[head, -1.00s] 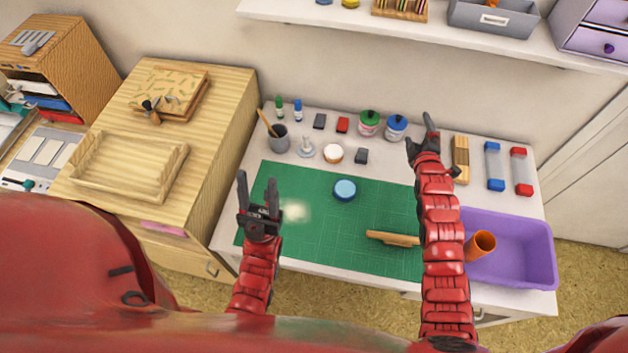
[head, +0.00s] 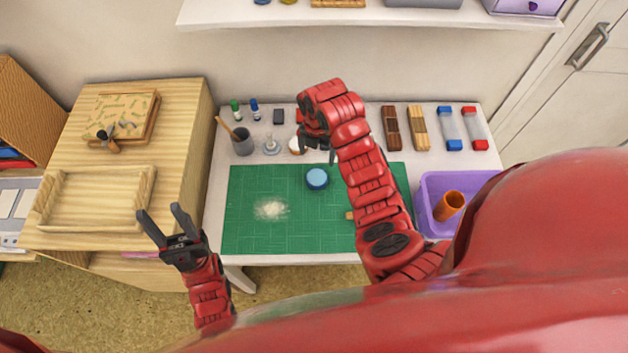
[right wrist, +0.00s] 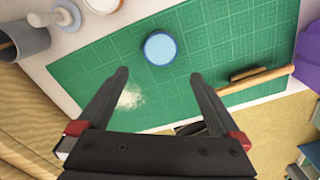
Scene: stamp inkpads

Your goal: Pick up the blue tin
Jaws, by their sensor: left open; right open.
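The blue tin (head: 317,178) is a low round tin with a light blue top. It lies on the green mat (head: 240,235), and it also shows in the right wrist view (right wrist: 160,48), ahead of the fingertips. My right gripper (head: 318,150) is open and empty, pointing down above the table just behind the tin in the head view. In the right wrist view its two fingers (right wrist: 158,77) are spread, with the tin beyond them and not between them. My left gripper (head: 159,210) is open and empty, left of the mat, away from the tin.
A pale powdery patch (head: 271,209) lies on the mat left of the tin. A wooden-handled tool (right wrist: 255,80) lies on the mat, mostly behind my right arm in the head view. A grey cup (head: 242,142) stands at the back left, a purple bin (head: 432,190) at the right.

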